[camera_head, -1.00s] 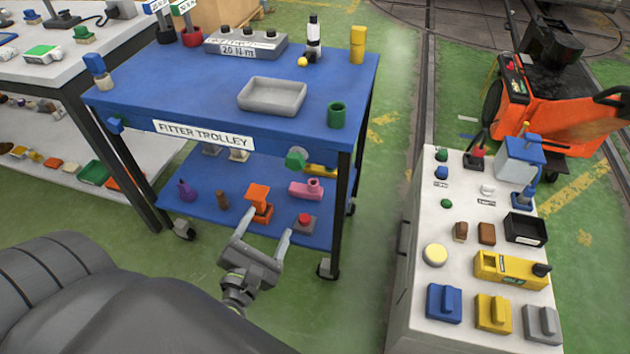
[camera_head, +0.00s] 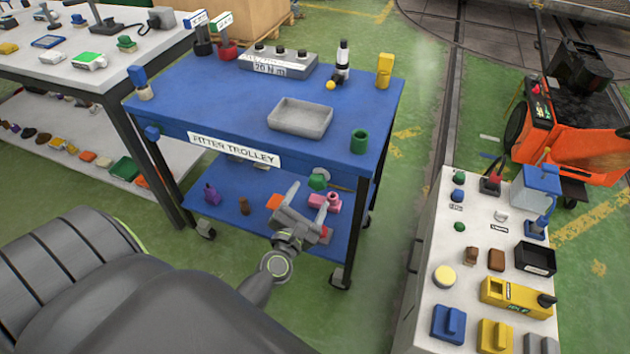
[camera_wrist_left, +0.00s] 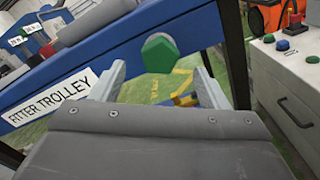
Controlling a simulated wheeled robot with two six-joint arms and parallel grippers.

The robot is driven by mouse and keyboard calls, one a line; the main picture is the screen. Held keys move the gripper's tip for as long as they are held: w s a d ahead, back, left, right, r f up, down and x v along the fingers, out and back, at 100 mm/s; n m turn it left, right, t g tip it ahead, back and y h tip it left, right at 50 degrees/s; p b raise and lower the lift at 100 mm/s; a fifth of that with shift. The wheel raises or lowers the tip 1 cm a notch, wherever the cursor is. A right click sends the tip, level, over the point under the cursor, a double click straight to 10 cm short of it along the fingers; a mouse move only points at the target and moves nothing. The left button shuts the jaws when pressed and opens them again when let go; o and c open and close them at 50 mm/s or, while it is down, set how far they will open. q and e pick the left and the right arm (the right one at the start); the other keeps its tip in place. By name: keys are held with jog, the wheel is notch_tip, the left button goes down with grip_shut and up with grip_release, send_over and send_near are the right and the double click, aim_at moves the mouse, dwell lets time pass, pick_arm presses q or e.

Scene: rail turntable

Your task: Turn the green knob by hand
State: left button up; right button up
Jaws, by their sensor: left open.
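The green knob (camera_head: 317,182) is a faceted knob on the front right of the blue trolley, just under the edge of its top. In the left wrist view the green knob (camera_wrist_left: 160,54) is seen ahead, between the two fingers in the picture. My left gripper (camera_head: 309,198) is open and empty, just below the knob in the head view. In the left wrist view its fingers (camera_wrist_left: 162,74) stand apart on either side. I cannot tell whether a finger touches the knob. My right gripper is not in view.
A white cabinet (camera_head: 421,290) stands to the right, with green floor between.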

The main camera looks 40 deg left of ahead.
aim_at(316, 186)
pick_arm(q)
jog(key=shift+p+x, duration=0.3)
jog(key=shift+x, duration=2.1)
jog(key=c, duration=1)
